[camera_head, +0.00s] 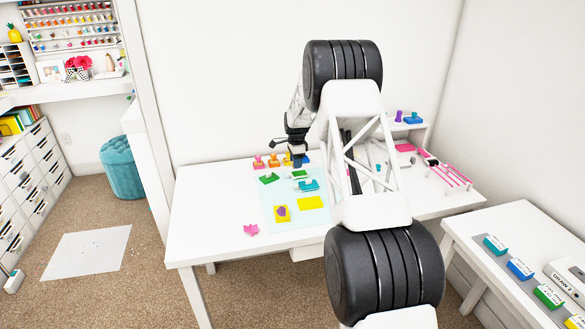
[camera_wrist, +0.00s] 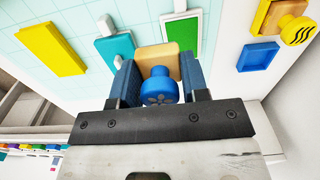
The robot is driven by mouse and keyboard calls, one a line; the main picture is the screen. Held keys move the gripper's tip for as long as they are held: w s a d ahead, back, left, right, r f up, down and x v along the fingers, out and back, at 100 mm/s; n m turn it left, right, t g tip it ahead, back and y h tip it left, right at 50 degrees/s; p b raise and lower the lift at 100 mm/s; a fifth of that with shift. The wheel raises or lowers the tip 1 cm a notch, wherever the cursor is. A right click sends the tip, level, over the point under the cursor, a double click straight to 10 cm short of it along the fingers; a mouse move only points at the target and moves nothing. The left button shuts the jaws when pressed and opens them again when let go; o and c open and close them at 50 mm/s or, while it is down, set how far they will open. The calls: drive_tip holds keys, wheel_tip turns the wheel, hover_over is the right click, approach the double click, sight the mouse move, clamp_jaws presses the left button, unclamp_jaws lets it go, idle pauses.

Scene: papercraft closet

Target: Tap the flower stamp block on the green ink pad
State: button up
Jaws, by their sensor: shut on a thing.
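My gripper (camera_wrist: 158,72) is shut on the flower stamp block, which has a blue knob (camera_wrist: 158,90) with a flower mark on top and a tan block (camera_wrist: 156,56). In the wrist view, the green ink pad (camera_wrist: 180,36), with a pale rim, lies just beyond the block and to its right. The stamp's printing face is hidden, and I cannot tell its height above the mat. In the head view, my gripper (camera_head: 297,161) is over the back of the mat, close behind the green pad (camera_head: 300,175); the held stamp is hard to make out there.

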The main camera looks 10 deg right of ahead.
sight(300, 173)
drive_tip(key=shift+w+d+r, duration=0.15)
drive_tip(key=shift+w+d, duration=1.15)
drive_tip(key=shift+w, duration=0.15)
drive_tip(key=shift+f, duration=2.3)
drive_tip(key=shift+f, duration=0.7)
idle(1.0)
drive_tip(key=shift+r, duration=0.55)
drive_tip(key=shift+f, duration=0.75)
idle(1.3)
